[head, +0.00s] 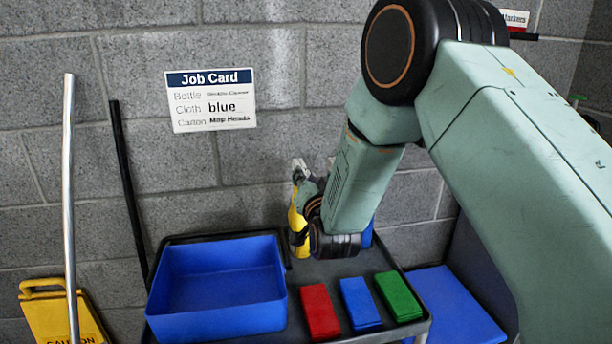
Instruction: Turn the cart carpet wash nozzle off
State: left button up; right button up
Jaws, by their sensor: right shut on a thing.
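A yellow spray bottle (297,220) with a pale nozzle (299,164) stands upright at the back of the dark cart (365,268). My right arm comes in from the right, and its gripper (302,184) is at the top of this bottle, shut on the nozzle. The gripper and wrist hide much of the bottle's right side and part of the nozzle, so I cannot see which way the nozzle is set. No label on the bottle can be read. My left gripper is not in view.
A blue bin (217,318) fills the cart's left side. Red (319,311), blue (359,303) and green (398,296) cloths lie at the front. Part of a blue thing (367,235) shows behind my wrist. A Job Card (211,100) hangs on the wall. A yellow caution sign (62,318) stands left.

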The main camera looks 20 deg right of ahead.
jog(key=n+p, duration=0.1)
jog(key=n, duration=0.3)
jog(key=shift+n, duration=0.3)
jog(key=shift+f+n+p, duration=0.1)
jog(key=shift+n+p, duration=0.2)
jog(key=shift+n, duration=0.9)
jog(key=o, duration=0.6)
jog(key=shift+s, duration=0.1)
jog(key=p+v, duration=0.1)
jog(key=v, duration=0.5)
jog(key=shift+s+a, duration=0.2)
jog(key=shift+s, duration=0.15)
